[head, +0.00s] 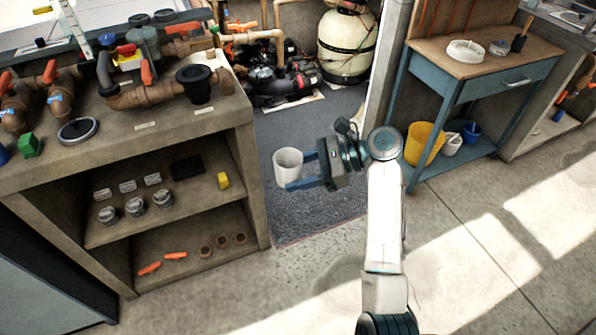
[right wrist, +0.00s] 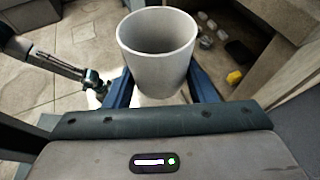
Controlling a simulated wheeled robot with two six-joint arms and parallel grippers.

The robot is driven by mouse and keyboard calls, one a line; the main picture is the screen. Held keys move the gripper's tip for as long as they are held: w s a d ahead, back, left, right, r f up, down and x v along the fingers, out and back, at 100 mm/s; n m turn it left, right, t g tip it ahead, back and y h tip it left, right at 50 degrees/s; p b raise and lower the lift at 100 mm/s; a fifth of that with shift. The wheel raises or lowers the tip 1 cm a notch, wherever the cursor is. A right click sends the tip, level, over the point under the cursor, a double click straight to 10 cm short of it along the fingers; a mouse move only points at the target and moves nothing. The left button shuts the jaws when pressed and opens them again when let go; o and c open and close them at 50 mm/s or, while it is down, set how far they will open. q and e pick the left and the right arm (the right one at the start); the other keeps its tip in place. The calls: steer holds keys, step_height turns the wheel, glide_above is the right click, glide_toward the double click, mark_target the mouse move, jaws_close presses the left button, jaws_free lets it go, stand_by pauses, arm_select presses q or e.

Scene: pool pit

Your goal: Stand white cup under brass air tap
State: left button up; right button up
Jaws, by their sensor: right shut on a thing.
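The white cup (head: 288,163) is upright between the blue fingers of my right gripper (head: 306,171), above the dark floor of the pit. In the right wrist view the cup (right wrist: 157,50) shows its open, empty-looking mouth, with a blue finger on each side. I cannot make out a brass air tap for certain. The cream filter tank (head: 345,47) stands at the back, beyond the cup, its top cut off by the picture edge. My left gripper does not show in the head view.
A concrete bench (head: 215,115) with pipes and valves stands left of the cup. Black pump gear (head: 275,80) sits at the back. A blue wooden table (head: 500,73) stands right, with a yellow bucket (head: 423,145) on its lower shelf. Dark floor (head: 325,110) lies clear between.

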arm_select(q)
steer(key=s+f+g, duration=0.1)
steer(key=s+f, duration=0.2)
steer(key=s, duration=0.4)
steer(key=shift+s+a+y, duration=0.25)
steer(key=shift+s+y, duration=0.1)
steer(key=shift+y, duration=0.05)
arm_select(e)
steer(key=s+d+m+t+h, duration=0.2)
steer(key=d+m+t, duration=0.6)
steer(key=d, duration=1.4)
steer(key=shift+s+r+t, duration=0.35)
steer(key=shift+s+t, duration=0.15)
steer(key=shift+s, duration=0.55)
steer(key=shift+a+r, duration=0.1)
